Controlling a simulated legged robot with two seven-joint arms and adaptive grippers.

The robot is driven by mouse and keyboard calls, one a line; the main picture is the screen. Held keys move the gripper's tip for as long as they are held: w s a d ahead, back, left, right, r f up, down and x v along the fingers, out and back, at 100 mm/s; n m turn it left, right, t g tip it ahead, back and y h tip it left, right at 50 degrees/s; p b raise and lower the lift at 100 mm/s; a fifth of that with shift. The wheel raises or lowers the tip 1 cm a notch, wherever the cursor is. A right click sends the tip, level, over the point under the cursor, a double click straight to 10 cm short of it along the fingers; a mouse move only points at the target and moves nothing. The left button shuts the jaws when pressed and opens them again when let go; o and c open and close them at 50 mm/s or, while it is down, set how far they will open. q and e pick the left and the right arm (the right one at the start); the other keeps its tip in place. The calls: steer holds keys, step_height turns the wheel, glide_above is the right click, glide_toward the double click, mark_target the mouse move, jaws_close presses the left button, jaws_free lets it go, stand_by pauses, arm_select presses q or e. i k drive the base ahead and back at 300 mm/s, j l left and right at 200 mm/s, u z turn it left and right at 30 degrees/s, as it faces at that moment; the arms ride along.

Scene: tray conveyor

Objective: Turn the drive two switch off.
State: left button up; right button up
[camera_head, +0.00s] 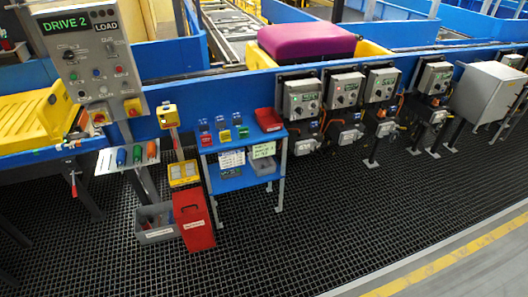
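A grey control panel (92,85) stands on a post at the upper left, with a green "DRIVE 2" label (66,23) and a white "LOAD" label beside it. A dark knob (68,54) sits on its left side below the label; its set position is too small to tell. Small coloured buttons are in a row below it. Neither gripper shows.
A blue table (230,182) with small coloured items stands right of the panel. A red box (194,220) and grey bin (157,233) are on the floor in front. The dark grid floor (300,240) is clear at front.

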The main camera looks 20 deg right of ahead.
mark_target(338, 81)
steer(key=z, duration=1.35)
